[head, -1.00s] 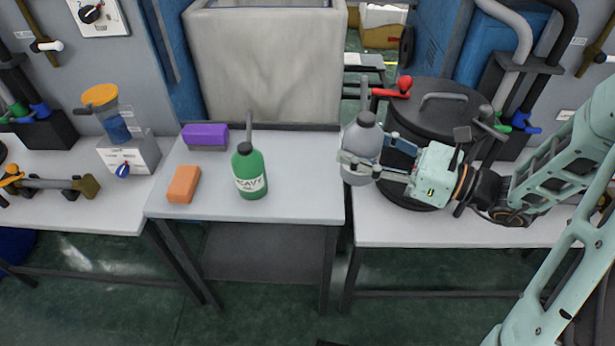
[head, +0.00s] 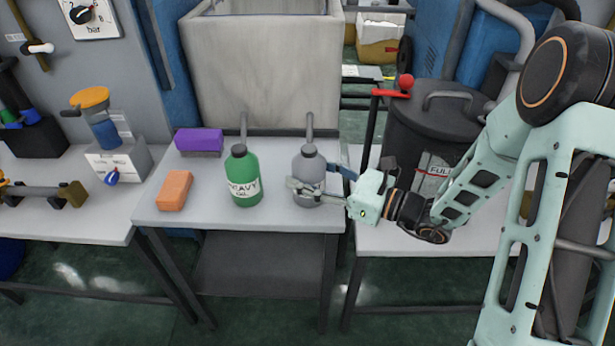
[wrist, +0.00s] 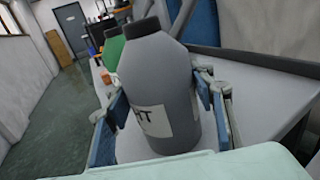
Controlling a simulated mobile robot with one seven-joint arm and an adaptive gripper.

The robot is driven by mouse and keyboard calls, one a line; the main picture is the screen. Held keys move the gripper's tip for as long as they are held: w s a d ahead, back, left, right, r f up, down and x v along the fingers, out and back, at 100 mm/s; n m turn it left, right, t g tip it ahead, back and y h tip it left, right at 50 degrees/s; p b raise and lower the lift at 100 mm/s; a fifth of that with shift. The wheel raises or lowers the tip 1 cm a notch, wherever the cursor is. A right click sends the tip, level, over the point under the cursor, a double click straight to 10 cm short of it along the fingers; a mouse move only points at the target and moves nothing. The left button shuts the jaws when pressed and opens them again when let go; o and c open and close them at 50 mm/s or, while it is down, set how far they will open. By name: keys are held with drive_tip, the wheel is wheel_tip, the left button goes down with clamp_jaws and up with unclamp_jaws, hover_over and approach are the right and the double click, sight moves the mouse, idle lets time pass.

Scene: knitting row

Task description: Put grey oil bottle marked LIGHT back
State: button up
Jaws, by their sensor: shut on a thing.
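The grey oil bottle (head: 309,170) is upright at the right side of the middle table (head: 290,219), right of the green HEAVY bottle (head: 243,178). My gripper (head: 306,190) reaches in from the right and is shut on the grey bottle. In the wrist view the grey bottle (wrist: 157,85) stands between my fingers, with part of its white label showing the letters "HT". The green bottle (wrist: 114,50) is behind it there. I cannot tell whether the grey bottle's base touches the tabletop.
An orange block (head: 174,190) and a purple block (head: 199,141) lie on the table's left part. A large grey bin (head: 262,65) stands behind. A dark lidded drum (head: 428,130) and a red-knobbed lever (head: 404,82) are to the right.

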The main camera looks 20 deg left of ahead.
drive_tip(key=shift+r, duration=0.1)
drive_tip(key=shift+f, duration=0.25)
drive_tip(key=o, duration=1.4)
drive_tip(key=shift+r, duration=0.15)
drive_tip(key=shift+d+r, duration=0.1)
drive_tip(key=shift+d, duration=0.05)
drive_tip(key=p+v, duration=0.2)
drive_tip(key=v, duration=0.9)
drive_tip(key=shift+s+d, duration=0.1)
drive_tip(key=shift+d, duration=0.25)
